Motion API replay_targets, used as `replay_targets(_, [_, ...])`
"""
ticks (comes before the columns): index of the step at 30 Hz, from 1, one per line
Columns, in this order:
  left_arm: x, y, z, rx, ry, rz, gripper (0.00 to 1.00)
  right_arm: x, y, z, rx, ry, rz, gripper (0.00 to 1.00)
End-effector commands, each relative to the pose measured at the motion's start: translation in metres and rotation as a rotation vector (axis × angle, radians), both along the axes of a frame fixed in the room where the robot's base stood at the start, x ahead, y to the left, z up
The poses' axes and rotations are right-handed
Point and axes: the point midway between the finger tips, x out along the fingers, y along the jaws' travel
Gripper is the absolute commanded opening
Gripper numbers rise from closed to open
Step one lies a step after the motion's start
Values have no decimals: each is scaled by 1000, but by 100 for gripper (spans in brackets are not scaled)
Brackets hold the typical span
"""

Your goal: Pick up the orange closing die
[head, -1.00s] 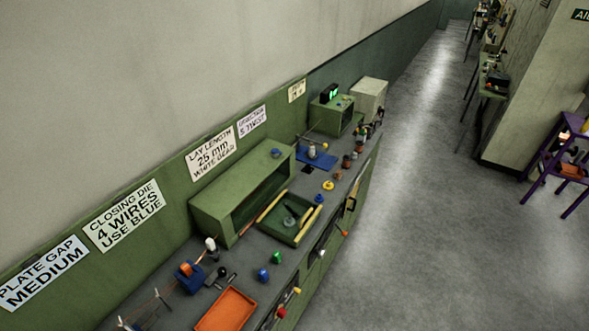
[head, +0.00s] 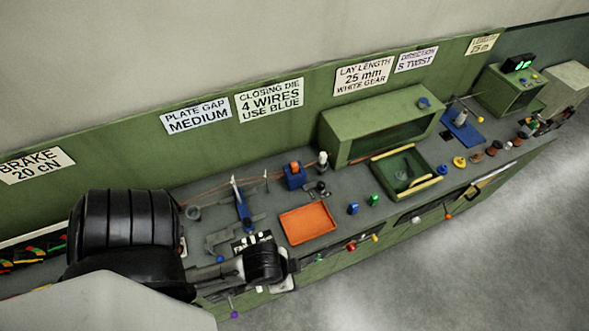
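An orange piece (head: 294,166) sits in the top of a blue block (head: 294,181) at the back of the bench. It looks like the orange closing die, but it is small and I cannot make out its shape. My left arm comes in from the lower left and ends in a dark part, apparently my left gripper (head: 266,264), over the front of the bench. It is left of and nearer than the orange tray, apart from the orange piece. I cannot make out its fingers. My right gripper is not in view.
The orange tray (head: 307,224) lies mid-bench. A blue piece (head: 353,209) and a green piece (head: 374,200) stand right of it. A green shelf box (head: 385,124) and a green tray (head: 404,168) stand farther right. Colored knobs line the bench front.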

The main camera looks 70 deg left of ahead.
Motion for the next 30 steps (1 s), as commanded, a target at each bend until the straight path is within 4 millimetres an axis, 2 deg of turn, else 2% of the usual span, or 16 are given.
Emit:
replay_targets(14, [0,0,0,0,0,0,65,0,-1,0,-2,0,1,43])
replay_targets(21, [0,0,0,0,0,0,65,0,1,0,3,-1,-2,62])
replay_targets(30, [0,0,0,0,0,0,65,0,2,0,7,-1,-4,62])
